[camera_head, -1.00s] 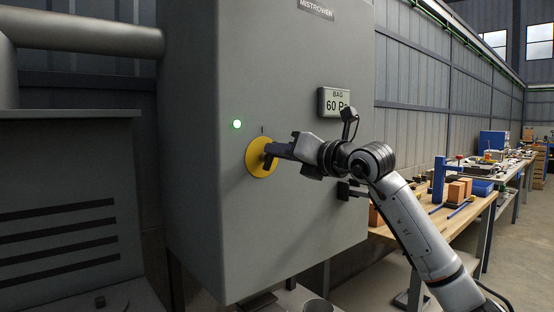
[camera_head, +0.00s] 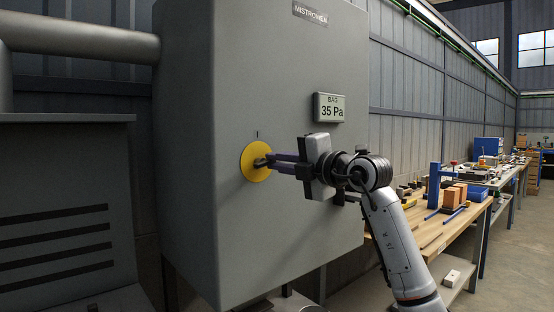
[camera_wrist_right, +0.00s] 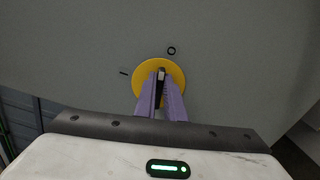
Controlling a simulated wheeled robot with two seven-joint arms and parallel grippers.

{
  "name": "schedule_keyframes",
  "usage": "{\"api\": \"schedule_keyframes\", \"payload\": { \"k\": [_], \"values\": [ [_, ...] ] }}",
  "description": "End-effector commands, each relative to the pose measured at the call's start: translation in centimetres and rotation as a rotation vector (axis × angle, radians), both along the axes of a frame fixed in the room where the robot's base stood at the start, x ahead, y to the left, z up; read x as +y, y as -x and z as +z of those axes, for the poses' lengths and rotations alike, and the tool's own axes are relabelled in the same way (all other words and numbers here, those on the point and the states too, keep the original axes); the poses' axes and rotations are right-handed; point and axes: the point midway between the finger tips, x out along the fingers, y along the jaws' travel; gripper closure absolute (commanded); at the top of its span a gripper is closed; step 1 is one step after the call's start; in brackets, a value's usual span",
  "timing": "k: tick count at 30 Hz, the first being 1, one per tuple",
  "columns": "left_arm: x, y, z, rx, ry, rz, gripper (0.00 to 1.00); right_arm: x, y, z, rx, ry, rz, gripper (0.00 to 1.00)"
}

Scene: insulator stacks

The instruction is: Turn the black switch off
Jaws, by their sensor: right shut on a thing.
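The black switch (camera_wrist_right: 161,75) sits on a round yellow plate (camera_head: 256,163) on the front of a grey cabinet (camera_head: 215,235). My right gripper (camera_head: 266,162) is at the plate, its two fingers closed on the switch knob. In the right wrist view the purple fingers (camera_wrist_right: 161,98) stand on both sides of the knob. An "I" mark (camera_wrist_right: 123,72) and an "O" mark (camera_wrist_right: 171,50) show beside the plate; the knob points roughly up, near the "O". No green lamp is lit on the cabinet. My left gripper is out of view.
A workbench (camera_head: 425,235) with wooden blocks, blue clamps and tools stands to the right of the cabinet. A grey slotted machine (camera_head: 60,215) and a thick pipe (camera_head: 85,40) are at the left. Open floor lies at the far right.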

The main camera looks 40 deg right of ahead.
Motion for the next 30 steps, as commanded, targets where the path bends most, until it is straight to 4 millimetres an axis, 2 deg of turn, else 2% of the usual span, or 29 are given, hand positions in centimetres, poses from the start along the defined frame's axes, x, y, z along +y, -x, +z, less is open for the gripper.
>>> {"api": "schedule_keyframes", "payload": {
  "k": [12,29,30],
  "values": [
    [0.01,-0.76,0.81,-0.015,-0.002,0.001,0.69,-0.07,0.0,-0.34,0.014,-0.189,-0.001,1.0],
    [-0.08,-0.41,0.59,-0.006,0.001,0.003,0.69,-0.11,0.01,-0.44,0.017,-0.218,-0.002,1.0],
    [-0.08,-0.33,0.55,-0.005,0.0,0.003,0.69,-0.11,0.01,-0.44,0.017,-0.218,-0.002,0.86]
  ]
}}
